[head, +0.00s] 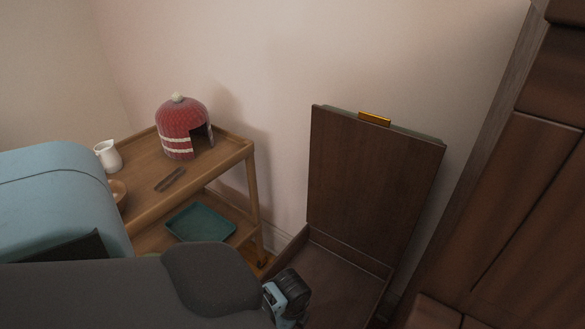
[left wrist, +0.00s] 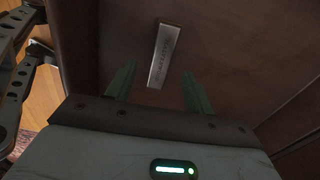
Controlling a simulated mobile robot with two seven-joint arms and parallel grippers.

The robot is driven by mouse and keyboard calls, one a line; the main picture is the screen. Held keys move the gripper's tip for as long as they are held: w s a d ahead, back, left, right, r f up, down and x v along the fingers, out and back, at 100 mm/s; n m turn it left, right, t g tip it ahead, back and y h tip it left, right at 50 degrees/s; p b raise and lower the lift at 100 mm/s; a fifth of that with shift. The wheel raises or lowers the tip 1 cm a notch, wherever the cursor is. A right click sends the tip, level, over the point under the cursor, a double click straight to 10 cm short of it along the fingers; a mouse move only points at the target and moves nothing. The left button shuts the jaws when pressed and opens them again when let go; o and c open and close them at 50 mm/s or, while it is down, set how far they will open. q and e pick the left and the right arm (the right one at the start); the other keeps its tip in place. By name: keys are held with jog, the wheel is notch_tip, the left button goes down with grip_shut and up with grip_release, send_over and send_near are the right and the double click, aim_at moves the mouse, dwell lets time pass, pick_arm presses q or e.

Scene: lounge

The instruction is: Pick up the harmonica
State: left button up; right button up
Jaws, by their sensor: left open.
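The harmonica (left wrist: 163,55) is a slim silver bar with small markings. It lies on the dark wooden floor of the open box (left wrist: 235,45) in the left wrist view. My left gripper (left wrist: 158,72) is open, with one green finger on each side of the harmonica's lower end; I cannot tell how far above it they are. In the head view, my left arm comes in from the left and its wrist is over the box (head: 340,275); the fingertips and harmonica are hidden there. My right gripper is not in view.
The box lid (head: 370,175), with a brass catch (head: 374,119), stands open. A wooden cart (head: 225,160) at left holds a red domed thing (head: 180,125), a white jug (head: 107,156) and, below, a teal tray (head: 200,222). Dark furniture (head: 510,220) stands at right.

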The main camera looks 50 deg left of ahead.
pick_arm(q)
notch_tip(320, 180, down, 4)
jog(key=shift+w+r+b, duration=0.1)
jog(key=shift+b, duration=0.55)
jog(key=shift+f, duration=0.25)
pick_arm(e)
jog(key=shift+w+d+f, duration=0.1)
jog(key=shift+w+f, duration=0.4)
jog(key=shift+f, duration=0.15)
pick_arm(q)
jog(key=c, duration=1.1)
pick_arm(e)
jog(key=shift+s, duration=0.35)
